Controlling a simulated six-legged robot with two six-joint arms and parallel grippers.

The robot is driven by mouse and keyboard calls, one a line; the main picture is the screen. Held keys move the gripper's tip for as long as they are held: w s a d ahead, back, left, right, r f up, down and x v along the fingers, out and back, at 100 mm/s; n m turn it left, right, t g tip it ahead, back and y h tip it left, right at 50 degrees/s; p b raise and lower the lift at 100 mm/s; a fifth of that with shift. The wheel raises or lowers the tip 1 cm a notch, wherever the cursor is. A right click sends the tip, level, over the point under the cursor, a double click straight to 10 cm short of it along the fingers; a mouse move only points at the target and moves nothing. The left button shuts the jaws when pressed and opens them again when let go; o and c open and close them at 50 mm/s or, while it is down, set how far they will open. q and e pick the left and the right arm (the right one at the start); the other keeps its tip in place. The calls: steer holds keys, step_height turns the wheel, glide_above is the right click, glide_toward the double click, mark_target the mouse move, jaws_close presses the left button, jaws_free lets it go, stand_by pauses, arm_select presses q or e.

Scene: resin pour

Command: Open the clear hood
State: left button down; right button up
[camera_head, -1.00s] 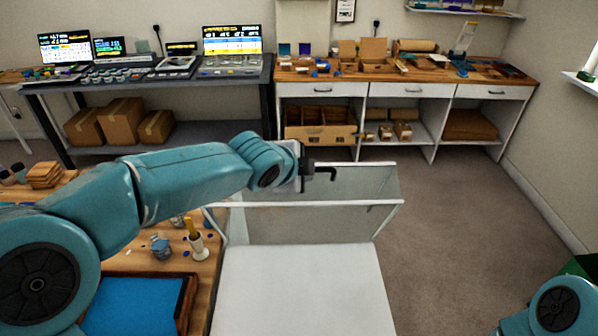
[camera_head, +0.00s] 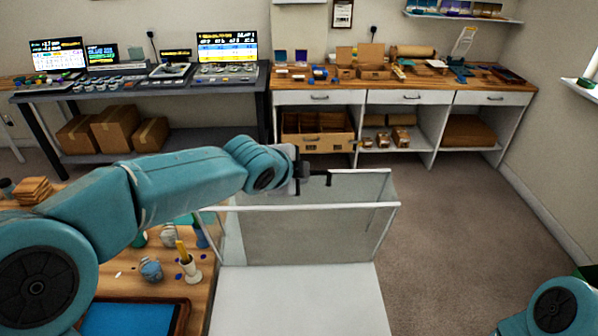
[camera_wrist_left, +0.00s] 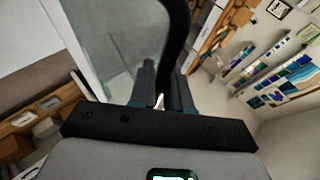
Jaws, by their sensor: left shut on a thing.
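The clear hood (camera_head: 320,235) has see-through panels with white edges. In the head view it stands raised and tilted up at the far end of a white flat surface (camera_head: 295,300). My left gripper (camera_head: 318,178) is at the hood's upper far side, shut on a black curved handle (camera_head: 328,178). In the left wrist view the dark handle (camera_wrist_left: 180,30) runs between the fingers (camera_wrist_left: 163,92), and a clear panel (camera_wrist_left: 115,45) is beside them. The exact contact is partly hidden. Only a part of my right arm shows at the lower right; its gripper is out of view.
A wooden bench left of the white surface holds a blue tray (camera_head: 130,318), a white cup (camera_head: 190,268) and small jars. A wooden-topped counter (camera_head: 400,78) stands along the back wall. Carpet floor (camera_head: 460,220) right of the hood is clear.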

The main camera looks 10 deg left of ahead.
stand_by(0.3)
arm_select(q)
steer(key=c, duration=1.3)
jaws_free()
steer(key=shift+o, duration=0.7)
steer(key=shift+s, duration=0.1)
steer(key=b+v, duration=0.2)
steer(key=v, duration=1.4)
steer(key=shift+r, duration=0.15)
steer(key=shift+s+a, duration=0.1)
steer(key=shift+s, duration=0.15)
